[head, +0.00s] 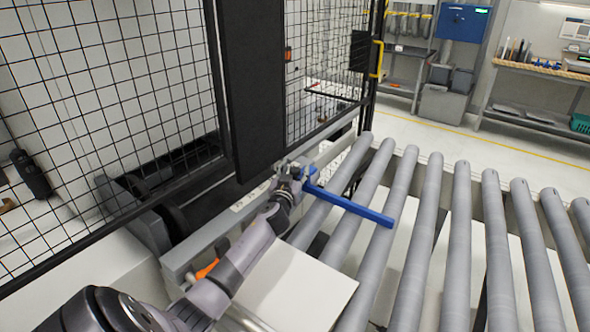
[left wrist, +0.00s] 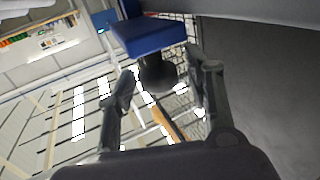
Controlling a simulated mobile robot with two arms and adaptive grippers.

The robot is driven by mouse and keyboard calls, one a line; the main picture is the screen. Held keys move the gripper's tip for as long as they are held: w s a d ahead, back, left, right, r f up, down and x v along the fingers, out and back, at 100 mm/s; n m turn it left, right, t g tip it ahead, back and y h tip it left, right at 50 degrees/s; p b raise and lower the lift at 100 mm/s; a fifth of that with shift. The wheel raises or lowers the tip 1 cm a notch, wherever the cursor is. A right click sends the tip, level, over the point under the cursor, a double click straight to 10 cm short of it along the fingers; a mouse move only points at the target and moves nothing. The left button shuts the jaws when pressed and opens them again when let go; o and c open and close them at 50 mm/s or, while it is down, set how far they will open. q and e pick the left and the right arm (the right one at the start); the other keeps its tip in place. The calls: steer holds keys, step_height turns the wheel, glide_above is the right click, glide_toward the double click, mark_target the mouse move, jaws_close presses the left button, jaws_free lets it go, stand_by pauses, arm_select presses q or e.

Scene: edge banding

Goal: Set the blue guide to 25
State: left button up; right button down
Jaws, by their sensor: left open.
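The blue guide (head: 345,203) is a long bar that lies across the grey rollers, running from the machine's side rail out to the right. My left gripper (head: 292,170) is at the guide's rail end, beside the fence post. In the left wrist view the blue end of the guide (left wrist: 150,36) with a dark round knob (left wrist: 158,74) below it shows ahead of the fingers. My left gripper (left wrist: 160,95) is open, its fingers on either side of the knob. I cannot tell whether they touch it. The scale numbers are not readable. My right gripper is not in view.
A white panel (head: 295,290) lies on the near rollers beside my left arm. A black mesh fence (head: 110,80) and a dark post (head: 250,90) stand close behind the gripper. Rollers (head: 465,230) to the right are clear. Workbenches (head: 535,72) stand far back.

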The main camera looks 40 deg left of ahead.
arm_select(q)
steer(key=shift+w, duration=0.15)
steer(key=shift+c, duration=0.6)
jaws_close()
